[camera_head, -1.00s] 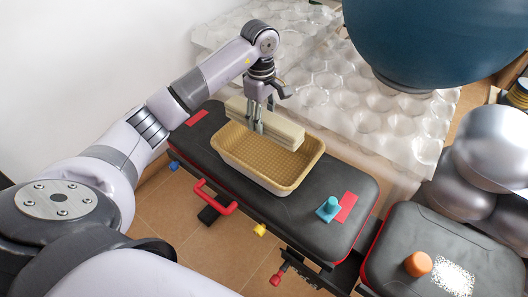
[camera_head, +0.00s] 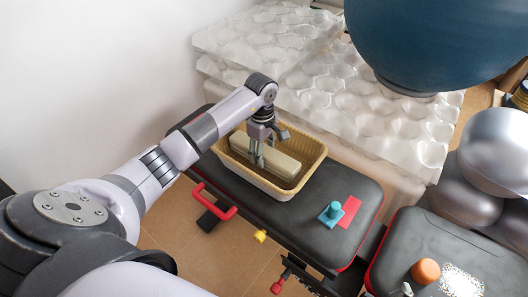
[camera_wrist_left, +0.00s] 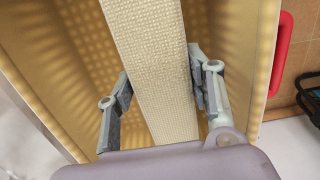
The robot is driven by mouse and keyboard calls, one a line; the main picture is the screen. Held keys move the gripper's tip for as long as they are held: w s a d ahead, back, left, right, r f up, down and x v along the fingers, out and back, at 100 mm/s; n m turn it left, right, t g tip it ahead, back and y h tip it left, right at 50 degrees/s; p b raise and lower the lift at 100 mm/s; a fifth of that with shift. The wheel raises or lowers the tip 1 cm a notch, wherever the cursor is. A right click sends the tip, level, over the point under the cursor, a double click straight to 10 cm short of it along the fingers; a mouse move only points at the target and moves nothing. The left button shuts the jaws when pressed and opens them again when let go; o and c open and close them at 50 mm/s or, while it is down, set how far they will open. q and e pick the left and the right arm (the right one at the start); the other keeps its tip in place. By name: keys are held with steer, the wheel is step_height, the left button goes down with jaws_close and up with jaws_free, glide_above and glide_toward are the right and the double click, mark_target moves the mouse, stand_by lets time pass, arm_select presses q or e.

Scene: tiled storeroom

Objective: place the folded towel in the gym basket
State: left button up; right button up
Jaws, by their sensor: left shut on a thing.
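The folded towel (camera_head: 280,160) is a cream, long block. It is down inside the tan gym basket (camera_head: 282,196), below the rim level. My left gripper (camera_head: 257,162) reaches into the basket from above and is shut on the towel near its left end. In the left wrist view the towel (camera_wrist_left: 152,60) runs between the two fingers (camera_wrist_left: 155,105), with the basket's inner wall (camera_wrist_left: 235,60) on either side. Whether the towel touches the basket floor is hard to tell. My right gripper is not in view.
The basket stands on a black padded bench (camera_head: 315,240). A teal weight-shaped object (camera_head: 331,214) and a red patch (camera_head: 350,211) lie to its right. An orange object (camera_head: 425,271) is on a second bench. A large blue ball (camera_head: 445,45) hangs over the upper right.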

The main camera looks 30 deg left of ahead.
arm_select(q)
steer(key=shift+f+b, duration=0.4)
steer(key=shift+f, duration=0.1)
steer(key=o, duration=1.3)
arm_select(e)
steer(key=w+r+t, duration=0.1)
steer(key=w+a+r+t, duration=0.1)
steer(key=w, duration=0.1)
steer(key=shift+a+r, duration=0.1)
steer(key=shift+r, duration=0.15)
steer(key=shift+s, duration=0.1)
